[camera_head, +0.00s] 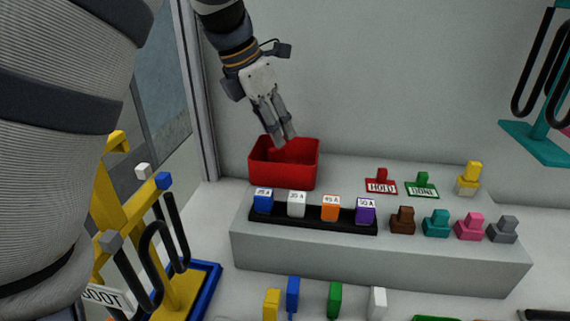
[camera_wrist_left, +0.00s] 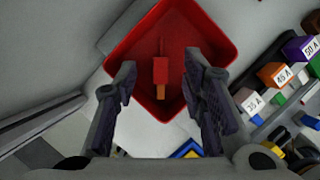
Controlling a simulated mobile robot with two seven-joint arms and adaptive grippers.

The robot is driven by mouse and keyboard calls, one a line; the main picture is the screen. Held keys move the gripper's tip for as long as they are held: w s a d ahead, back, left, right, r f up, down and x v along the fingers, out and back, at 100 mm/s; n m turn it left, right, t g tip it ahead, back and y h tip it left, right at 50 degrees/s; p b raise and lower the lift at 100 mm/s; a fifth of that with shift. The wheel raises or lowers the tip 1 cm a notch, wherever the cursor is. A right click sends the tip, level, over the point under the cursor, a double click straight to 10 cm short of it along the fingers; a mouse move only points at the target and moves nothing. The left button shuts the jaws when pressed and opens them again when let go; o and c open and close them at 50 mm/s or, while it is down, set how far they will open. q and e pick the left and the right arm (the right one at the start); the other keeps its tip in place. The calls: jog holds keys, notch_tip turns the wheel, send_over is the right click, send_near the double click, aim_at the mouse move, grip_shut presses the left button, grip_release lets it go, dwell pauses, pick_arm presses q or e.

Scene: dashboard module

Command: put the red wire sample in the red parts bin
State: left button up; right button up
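The red parts bin (camera_head: 265,172) stands on the white surface at the back left, behind the grey step. In the left wrist view the bin (camera_wrist_left: 222,42) lies below my fingers. The red wire sample (camera_wrist_left: 160,70), a small red block with an orange end and a thin stem, shows inside the bin's outline, between and apart from the fingers. I cannot tell whether it rests on the bin's floor. In the head view the wire sample is hidden. My left gripper (camera_head: 284,142) is open, pointing down at the bin's opening. My right gripper is not in view.
A yellow stand (camera_head: 125,210) with black loops is at left.

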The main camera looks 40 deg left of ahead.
pick_arm(q)
jog(key=v, duration=1)
jog(key=shift+s, duration=0.1)
